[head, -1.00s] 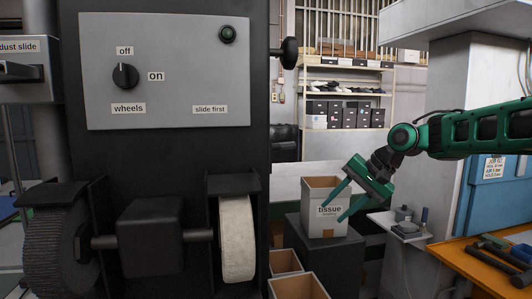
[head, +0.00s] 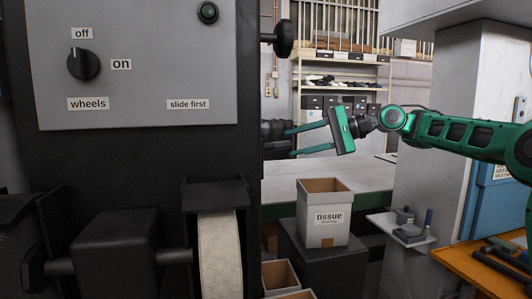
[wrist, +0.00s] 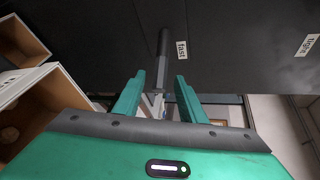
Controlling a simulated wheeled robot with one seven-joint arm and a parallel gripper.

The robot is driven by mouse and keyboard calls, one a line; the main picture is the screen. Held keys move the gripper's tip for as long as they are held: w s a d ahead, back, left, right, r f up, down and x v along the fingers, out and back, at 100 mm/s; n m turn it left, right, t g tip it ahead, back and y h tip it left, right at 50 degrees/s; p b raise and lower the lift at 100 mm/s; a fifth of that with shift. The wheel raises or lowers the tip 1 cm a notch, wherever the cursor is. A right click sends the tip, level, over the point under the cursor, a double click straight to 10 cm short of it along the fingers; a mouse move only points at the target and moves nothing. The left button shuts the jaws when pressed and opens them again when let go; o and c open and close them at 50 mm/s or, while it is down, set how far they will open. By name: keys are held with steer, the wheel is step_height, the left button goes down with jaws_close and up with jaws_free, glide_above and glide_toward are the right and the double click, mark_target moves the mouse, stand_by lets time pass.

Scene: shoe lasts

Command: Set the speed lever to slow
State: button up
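In the wrist view a lever (wrist: 164,52) with a dark grip and a grey rod stands out from the machine's black side. The label "fast" (wrist: 181,50) is just right of its grip. My gripper (wrist: 156,82) is open, with one finger on each side of the lever in the picture; contact is not clear. In the head view my gripper (head: 290,143) points left at the machine's right side, near a dark protruding part (head: 275,130) that may be the lever. A "slow" label is not visible.
The black machine's grey panel (head: 140,80) carries a wheels knob (head: 83,64). A black knob (head: 284,39) juts out above my gripper. A "tight" label (wrist: 307,45) is at right in the wrist view.

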mark_target(266, 149)
steer(key=x, duration=0.9)
steer(key=shift+s+a, duration=0.15)
steer(key=shift+a, duration=0.1)
jaws_close()
